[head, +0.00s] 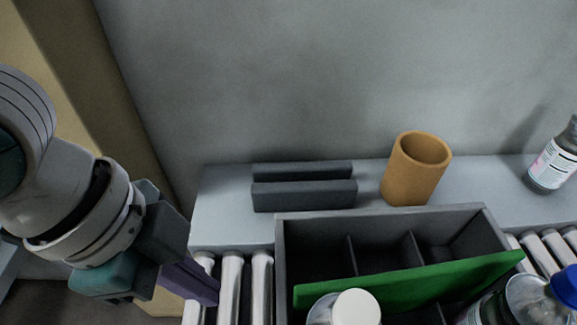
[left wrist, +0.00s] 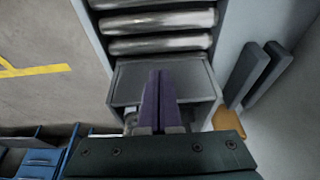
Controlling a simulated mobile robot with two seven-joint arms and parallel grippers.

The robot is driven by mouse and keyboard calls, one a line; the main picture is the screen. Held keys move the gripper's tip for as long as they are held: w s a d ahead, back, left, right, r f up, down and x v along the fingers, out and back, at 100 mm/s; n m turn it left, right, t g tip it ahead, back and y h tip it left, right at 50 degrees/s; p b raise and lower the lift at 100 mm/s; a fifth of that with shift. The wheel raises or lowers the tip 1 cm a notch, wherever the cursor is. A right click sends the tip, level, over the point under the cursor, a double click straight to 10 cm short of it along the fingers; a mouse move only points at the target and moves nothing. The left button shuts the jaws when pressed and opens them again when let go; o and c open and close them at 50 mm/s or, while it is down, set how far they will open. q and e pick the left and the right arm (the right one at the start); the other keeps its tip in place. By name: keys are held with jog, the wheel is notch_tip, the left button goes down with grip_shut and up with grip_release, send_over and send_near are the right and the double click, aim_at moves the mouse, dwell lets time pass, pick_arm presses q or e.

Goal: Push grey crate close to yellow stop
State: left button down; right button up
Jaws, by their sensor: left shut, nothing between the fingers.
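The grey crate (head: 380,218) stands on the metal rollers at the lower right of the head view, its front cut off by the frame edge. It has inner dividers, and a green panel (head: 410,280) runs across it. My left gripper (head: 205,288) is to the left of the crate, apart from it, with bare rollers between. I cannot make out a yellow stop on the conveyor. My right gripper is out of view.
An orange cup (head: 415,170) and two dark grey upright slabs (head: 304,190) stand on the ledge behind the crate. A bottle (head: 553,160) is at far right. A white cap (head: 356,307) and blue cap (head: 567,285) show near the front. Rollers (head: 231,290) left of the crate are bare.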

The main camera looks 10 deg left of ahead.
aim_at(274, 318)
pick_arm(q)
jog(key=b+x, duration=0.1)
jog(key=x, duration=0.2)
jog(key=a+b+x, duration=0.1)
jog(key=b+x, duration=0.1)
jog(key=x, duration=0.2)
jog(key=a+b+x, duration=0.1)
jog(key=b+x, duration=0.1)
jog(key=x, duration=0.2)
jog(key=shift+s+f, duration=0.1)
jog(key=shift+f, duration=0.15)
jog(key=d, duration=0.2)
jog(key=w+d+b, duration=0.1)
jog(key=d, duration=0.1)
jog(key=shift+w+f, duration=0.15)
jog(key=shift+f, duration=0.05)
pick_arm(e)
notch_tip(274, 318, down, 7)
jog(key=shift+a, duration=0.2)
pick_arm(q)
jog(key=shift+r, duration=0.1)
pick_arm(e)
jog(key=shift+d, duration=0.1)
